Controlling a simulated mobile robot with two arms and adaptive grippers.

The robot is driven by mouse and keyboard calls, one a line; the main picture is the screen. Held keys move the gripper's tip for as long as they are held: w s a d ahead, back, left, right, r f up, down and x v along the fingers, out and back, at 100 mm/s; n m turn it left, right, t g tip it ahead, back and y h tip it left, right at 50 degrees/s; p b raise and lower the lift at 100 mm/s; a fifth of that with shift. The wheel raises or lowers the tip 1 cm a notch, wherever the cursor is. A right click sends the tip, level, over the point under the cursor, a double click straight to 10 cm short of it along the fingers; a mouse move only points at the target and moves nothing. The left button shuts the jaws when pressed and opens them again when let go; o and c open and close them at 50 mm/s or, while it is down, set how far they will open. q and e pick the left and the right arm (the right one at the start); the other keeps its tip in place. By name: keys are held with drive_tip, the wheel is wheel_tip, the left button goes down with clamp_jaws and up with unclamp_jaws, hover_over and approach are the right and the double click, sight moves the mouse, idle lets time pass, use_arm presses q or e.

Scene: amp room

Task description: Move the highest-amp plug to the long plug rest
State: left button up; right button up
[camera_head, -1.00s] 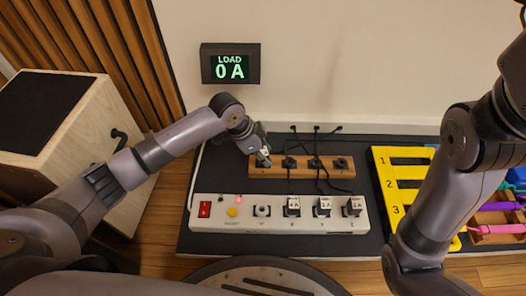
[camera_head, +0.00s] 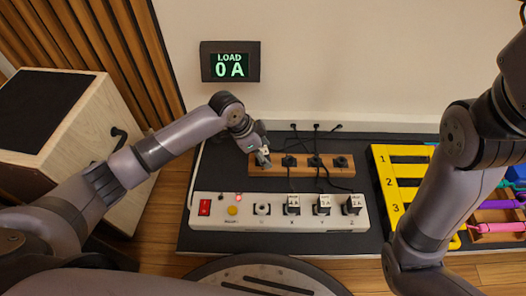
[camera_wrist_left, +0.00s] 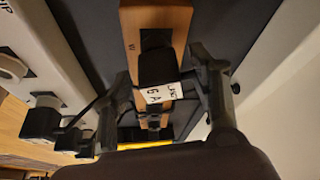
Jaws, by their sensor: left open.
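My left gripper (camera_head: 263,156) is open at the left end of the long wooden plug rest (camera_head: 270,172). The plug is at the wooden rest (camera_wrist_left: 176,25), beside a dark square slot. Three tagged black plugs (camera_head: 292,206), (camera_head: 322,206), (camera_head: 353,205) sit in the white power strip (camera_head: 270,225), with tags too small to read surely. Its leftmost socket (camera_head: 262,209) holds no plug. My right gripper is out of view.
The wall display (camera_head: 230,66) reads LOAD 0 A. The strip has a red switch (camera_head: 204,208) and a yellow button (camera_head: 232,211). Black cords cross between rest and strip. A yellow numbered rack (camera_head: 385,185) stands right, partly behind my right arm. A wooden box (camera_head: 80,150) stands left.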

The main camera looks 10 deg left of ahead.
use_arm(q)
drive_tip(key=v, duration=0.7)
drive_tip(key=shift+r, duration=0.2)
idle(0.6)
